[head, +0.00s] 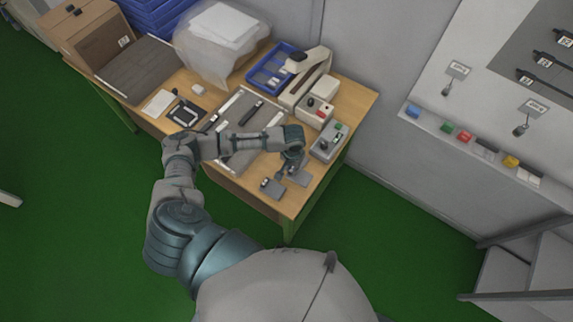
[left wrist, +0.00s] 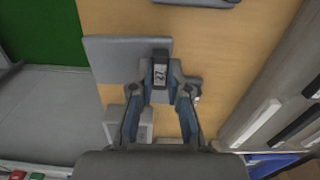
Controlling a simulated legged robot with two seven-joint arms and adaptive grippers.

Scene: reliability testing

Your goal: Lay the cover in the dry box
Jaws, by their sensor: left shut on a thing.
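My left gripper (head: 287,172) is low over the table's front right corner. In the left wrist view its fingers (left wrist: 160,92) are shut on a small dark piece (left wrist: 160,68) with a pale label. A flat grey plate (left wrist: 105,55) lies beside and partly behind this piece; whether they touch I cannot tell. The plate also shows in the head view (head: 301,178), right of the fingers. Another grey plate (head: 276,192) with a small dark item on it lies at the table's front edge. I cannot tell which thing is the cover or the dry box. My right gripper is out of view.
A grey button box (head: 325,146) and a beige press (head: 305,82) stand behind the gripper. A blue tray (head: 258,79) and a clear bag (head: 195,60) are further back. Grey mats and tools lie left on the wooden table (head: 357,97). A wall stands right.

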